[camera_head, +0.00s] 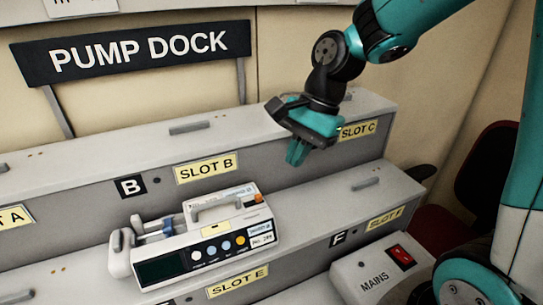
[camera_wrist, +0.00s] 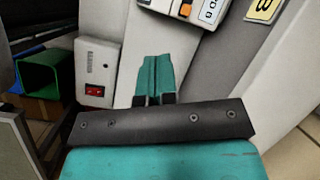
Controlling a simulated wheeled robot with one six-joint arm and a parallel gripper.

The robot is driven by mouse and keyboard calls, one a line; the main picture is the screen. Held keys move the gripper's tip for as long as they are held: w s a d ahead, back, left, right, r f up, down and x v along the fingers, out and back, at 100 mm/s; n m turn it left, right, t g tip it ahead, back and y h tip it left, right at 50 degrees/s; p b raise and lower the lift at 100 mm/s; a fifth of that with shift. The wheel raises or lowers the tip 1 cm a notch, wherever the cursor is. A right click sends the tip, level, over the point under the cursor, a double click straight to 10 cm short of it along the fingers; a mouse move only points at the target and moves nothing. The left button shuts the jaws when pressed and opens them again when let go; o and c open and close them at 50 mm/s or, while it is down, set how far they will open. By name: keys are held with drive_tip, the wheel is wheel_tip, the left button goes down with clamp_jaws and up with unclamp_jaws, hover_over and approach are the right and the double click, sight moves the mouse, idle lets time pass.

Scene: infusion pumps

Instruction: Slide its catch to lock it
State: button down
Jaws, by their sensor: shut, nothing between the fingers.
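A white infusion pump (camera_head: 205,240) sits on the lower step above the yellow SLOT E label (camera_head: 238,282). It has a dark screen, a row of coloured buttons, a top handle and a syringe holder at its left. A small part of the pump (camera_wrist: 190,8) shows at the top of the wrist view. Grey bars, possibly catches, lie on the step behind SLOT B (camera_head: 190,127) and above SLOT F (camera_head: 365,183). I cannot make out a catch at the pump. My gripper (camera_head: 297,152) is shut and empty, above and right of the pump; its fingers (camera_wrist: 155,65) are together.
A MAINS box (camera_head: 385,270) with a red switch stands at lower right, also in the wrist view (camera_wrist: 97,72). A dark red chair (camera_head: 488,180) is at the right. A green bin (camera_wrist: 40,75) shows at the wrist view's left.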

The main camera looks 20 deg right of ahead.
sight(258, 198)
drive_tip(key=w+d+r+m+p, duration=0.1)
drive_tip(key=w+d+m+p, duration=0.15)
drive_tip(key=m, duration=0.25)
drive_tip(key=a+r+p+x, duration=0.1)
drive_tip(key=a+p+x, duration=0.1)
drive_tip(key=x, duration=0.9)
drive_tip(key=shift+w+m, duration=0.4)
drive_tip(key=shift+a, duration=0.15)
